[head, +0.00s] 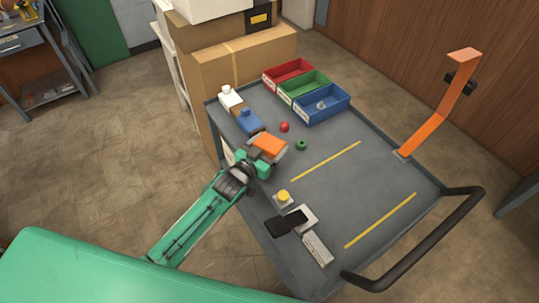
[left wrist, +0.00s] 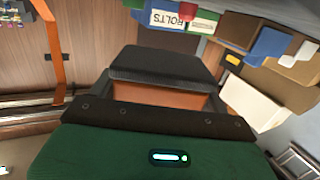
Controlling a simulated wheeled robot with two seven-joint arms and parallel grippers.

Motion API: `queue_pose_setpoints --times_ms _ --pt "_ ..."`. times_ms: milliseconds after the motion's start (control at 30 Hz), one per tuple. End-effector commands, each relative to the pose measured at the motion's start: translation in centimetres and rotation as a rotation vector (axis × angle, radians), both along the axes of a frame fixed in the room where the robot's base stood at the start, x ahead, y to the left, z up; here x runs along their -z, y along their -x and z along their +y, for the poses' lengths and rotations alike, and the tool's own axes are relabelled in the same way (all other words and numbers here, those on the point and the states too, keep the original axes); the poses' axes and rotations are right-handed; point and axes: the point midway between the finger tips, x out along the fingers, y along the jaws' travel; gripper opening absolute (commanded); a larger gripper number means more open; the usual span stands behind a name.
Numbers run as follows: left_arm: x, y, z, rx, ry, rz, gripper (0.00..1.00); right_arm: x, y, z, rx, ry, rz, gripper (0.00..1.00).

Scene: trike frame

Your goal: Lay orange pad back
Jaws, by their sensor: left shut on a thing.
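The orange pad (head: 269,144) is at the left side of the grey cart top, just in front of the blue bottle-like item. My left gripper (head: 268,149) reaches over the cart's left edge and is shut on the pad, with its grey fingers along the pad's sides. In the left wrist view the orange pad (left wrist: 185,103) shows between the dark finger parts, partly hidden by them. I cannot tell whether the pad touches the cart top. My right gripper is not in view.
The cart top (head: 335,185) holds a blue bottle-like item (head: 249,122), a white one (head: 230,98), red ball (head: 284,127), green ring (head: 301,145), yellow button (head: 284,197) and black item (head: 286,222). Red, green and blue bins (head: 322,106) stand behind. An orange bent strip (head: 428,131) rises at right.

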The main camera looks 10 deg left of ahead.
Motion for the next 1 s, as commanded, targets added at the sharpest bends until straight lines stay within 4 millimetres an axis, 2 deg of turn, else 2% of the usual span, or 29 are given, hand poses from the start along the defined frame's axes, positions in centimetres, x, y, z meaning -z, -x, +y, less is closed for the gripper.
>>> queue_pose_setpoints --times_ms 433,867,900,1000 --pt "5.0 -0.1 0.0 -0.001 0.0 0.0 0.6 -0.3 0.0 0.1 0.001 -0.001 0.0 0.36" --pt "5.8 0.0 0.0 0.0 0.0 -0.002 0.6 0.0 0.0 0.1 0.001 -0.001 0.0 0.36" --pt "5.7 0.0 0.0 0.0 0.0 -0.002 0.84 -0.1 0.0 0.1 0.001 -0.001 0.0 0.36" --pt "5.7 0.0 0.0 0.0 -0.001 -0.001 1.0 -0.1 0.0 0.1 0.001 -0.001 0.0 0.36"
